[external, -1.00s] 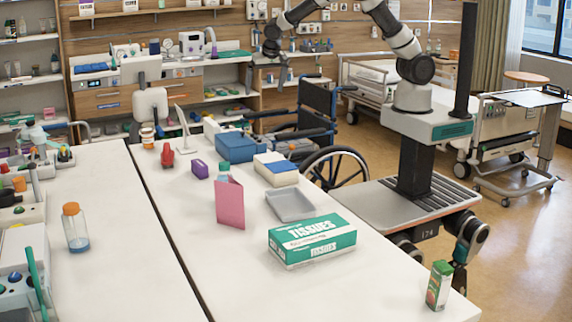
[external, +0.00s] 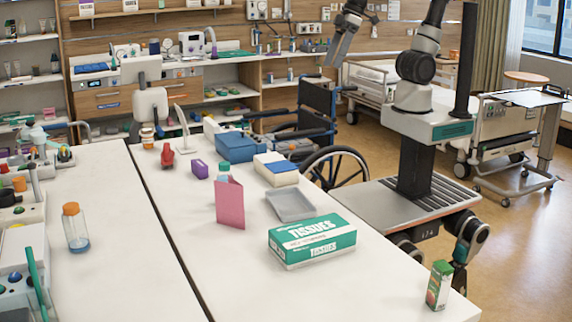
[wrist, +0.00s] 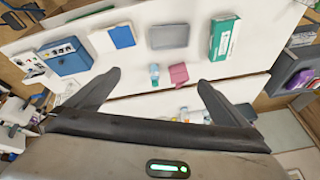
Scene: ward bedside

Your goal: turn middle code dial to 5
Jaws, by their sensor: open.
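The blue box (external: 232,146) stands at the far part of the long white table, left of the wheelchair. In the wrist view, the blue box (wrist: 68,63) is at upper left, with a pale panel bearing several small dials (wrist: 60,50). I cannot read the dials or make out their settings. My gripper (external: 334,58) is raised in the air right of the box and well away from it. In the wrist view, my gripper (wrist: 159,80) has its two fingers spread wide with nothing between them.
A blue-and-white box (external: 276,168), a grey tray (external: 290,206), a pink card (external: 230,203) and a tissue box (external: 312,242) stand on the table. A wheelchair (external: 318,112) is beside its far edge. The table front left of the tissues is clear.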

